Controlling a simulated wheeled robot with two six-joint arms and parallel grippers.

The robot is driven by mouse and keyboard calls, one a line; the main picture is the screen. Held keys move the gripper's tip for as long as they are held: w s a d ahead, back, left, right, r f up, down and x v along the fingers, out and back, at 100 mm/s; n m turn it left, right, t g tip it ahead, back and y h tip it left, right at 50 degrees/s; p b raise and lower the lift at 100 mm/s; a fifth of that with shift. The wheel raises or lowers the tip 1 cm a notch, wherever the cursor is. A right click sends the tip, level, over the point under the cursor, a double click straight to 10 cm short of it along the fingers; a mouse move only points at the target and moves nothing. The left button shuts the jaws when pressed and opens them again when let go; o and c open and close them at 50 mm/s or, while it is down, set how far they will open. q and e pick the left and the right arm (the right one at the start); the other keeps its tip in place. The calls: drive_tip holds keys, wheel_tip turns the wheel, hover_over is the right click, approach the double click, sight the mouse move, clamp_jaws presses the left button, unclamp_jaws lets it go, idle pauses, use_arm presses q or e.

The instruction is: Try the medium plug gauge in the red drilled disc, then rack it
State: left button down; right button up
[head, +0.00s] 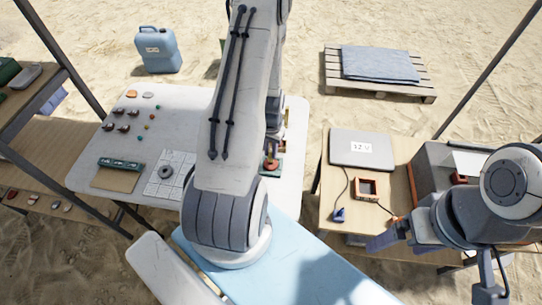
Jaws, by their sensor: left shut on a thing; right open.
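A red disc (271,165) sits on a small green block (272,175) at the right side of the white table. My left gripper (271,146) is directly above the disc and is shut on a thin upright thing, likely the plug gauge. Most of it is hidden by my arm and too small to make out. I cannot tell whether its end is in the disc's hole. A green rack-like strip (121,163) lies at the table's left front. My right gripper (381,241) is open and empty at the brown side table's front edge.
Several small brown pieces (121,128) and coloured beads lie on the white table (180,97). A grey ring (166,172) rests on a gridded sheet (158,187). The side table holds a grey case (362,150) and an orange-framed box (367,188). My arm covers the table's middle.

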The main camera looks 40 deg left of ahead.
use_arm(q)
drive_tip(key=shift+r+p, duration=1.35)
drive_tip(key=shift+r, duration=0.55)
